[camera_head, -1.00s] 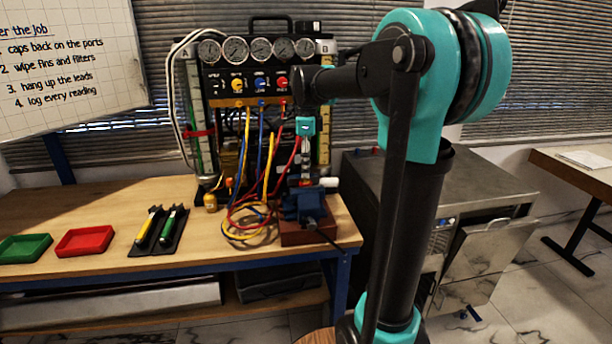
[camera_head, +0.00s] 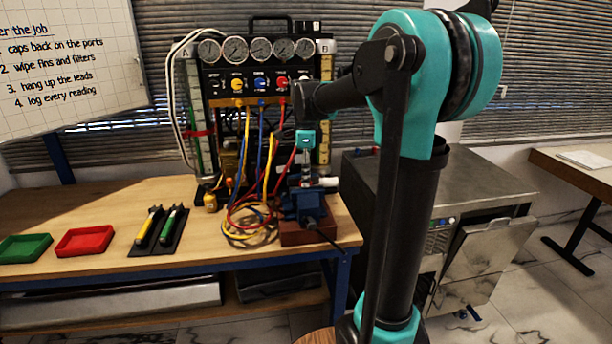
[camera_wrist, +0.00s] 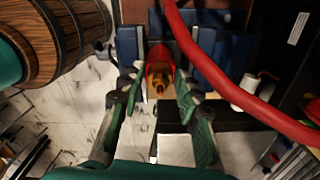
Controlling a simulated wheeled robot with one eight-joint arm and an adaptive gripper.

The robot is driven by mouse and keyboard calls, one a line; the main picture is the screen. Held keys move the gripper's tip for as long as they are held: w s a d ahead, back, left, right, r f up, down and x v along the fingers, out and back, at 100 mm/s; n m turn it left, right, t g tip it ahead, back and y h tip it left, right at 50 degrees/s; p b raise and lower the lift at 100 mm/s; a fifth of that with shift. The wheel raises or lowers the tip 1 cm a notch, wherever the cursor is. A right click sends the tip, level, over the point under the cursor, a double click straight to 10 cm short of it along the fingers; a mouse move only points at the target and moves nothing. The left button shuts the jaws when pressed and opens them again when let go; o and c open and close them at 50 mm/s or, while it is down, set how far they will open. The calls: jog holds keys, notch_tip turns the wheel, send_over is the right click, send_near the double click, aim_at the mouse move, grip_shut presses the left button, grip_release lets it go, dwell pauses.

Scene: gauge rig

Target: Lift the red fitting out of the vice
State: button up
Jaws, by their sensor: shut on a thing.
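The red fitting (camera_wrist: 160,58), with a brass-coloured end, sits between my gripper's green fingers (camera_wrist: 158,82) in the wrist view. My gripper is shut on it. The blue vice (camera_wrist: 128,42) shows on both sides just beyond the fingertips, and the fitting's far end lies between its jaws. In the head view the vice (camera_head: 302,206) stands on a reddish-brown block at the bench's right end, and my gripper (camera_head: 307,182) points down directly over it. The fitting cannot be made out in the head view.
A red hose (camera_wrist: 222,72) crosses the wrist view close to the right finger. Coloured leads (camera_head: 250,220) loop left of the vice, below the gauge panel (camera_head: 260,80). Red (camera_head: 84,241) and green (camera_head: 25,247) trays lie at the bench's left.

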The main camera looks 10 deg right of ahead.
grip_shut()
jog(key=shift+o, duration=1.4)
grip_release()
grip_shut()
jog(key=shift+w+r, duration=0.15)
jog(key=shift+w, duration=0.25)
jog(key=shift+r, duration=0.15)
jog(key=shift+r, duration=4.1)
jog(key=shift+a, duration=0.1)
